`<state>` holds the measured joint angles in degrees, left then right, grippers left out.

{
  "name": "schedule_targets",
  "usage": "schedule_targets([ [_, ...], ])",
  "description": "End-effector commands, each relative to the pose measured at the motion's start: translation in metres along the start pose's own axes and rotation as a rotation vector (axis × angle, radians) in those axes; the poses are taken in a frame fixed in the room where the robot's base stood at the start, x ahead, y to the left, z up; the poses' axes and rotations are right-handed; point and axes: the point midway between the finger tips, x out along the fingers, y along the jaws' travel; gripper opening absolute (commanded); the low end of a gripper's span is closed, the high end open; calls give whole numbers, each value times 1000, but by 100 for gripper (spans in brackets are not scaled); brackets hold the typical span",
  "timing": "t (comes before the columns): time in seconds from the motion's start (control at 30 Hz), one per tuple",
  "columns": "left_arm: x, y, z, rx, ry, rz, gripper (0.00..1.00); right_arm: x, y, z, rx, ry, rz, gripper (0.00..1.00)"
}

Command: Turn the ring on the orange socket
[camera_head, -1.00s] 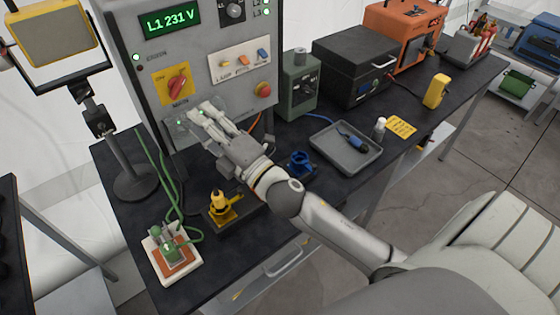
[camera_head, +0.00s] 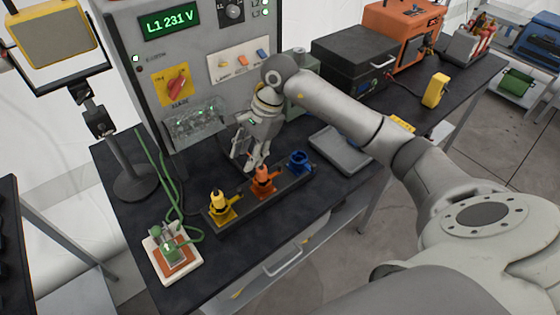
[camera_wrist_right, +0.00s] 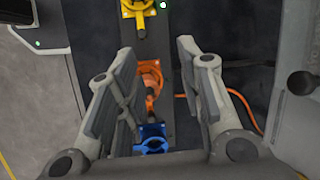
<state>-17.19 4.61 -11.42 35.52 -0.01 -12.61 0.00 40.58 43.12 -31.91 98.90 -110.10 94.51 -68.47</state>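The orange socket (camera_head: 263,178) sits in the middle of a dark strip on the bench, between the yellow socket (camera_head: 221,205) and the blue socket (camera_head: 299,160). My right gripper (camera_head: 248,161) points down just behind and above the orange socket. In the right wrist view its two fingers are spread wide and empty, with the orange socket (camera_wrist_right: 150,72) in the gap between them, below the fingers. The ring cannot be clearly told apart from the socket body. My left gripper is not in view.
A grey control panel (camera_head: 205,68) with a clear cover (camera_head: 197,120) stands behind. An orange cable (camera_wrist_right: 240,105) runs beside the strip.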

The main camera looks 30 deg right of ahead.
Motion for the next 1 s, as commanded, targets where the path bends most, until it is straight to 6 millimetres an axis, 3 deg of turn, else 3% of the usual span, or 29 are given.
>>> schedule_targets([
  [0.03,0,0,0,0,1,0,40,-13,2,-23,-11,86,33,34],
  [0.13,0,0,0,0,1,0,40,-31,11,-56,-19,210,99,34],
  [0.23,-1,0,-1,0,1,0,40,-44,17,-73,-20,277,140,34],
  [0.37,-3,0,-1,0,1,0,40,-45,21,-81,-18,303,162,34],
  [1.0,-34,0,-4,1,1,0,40,47,36,-109,-17,300,160,34],
])
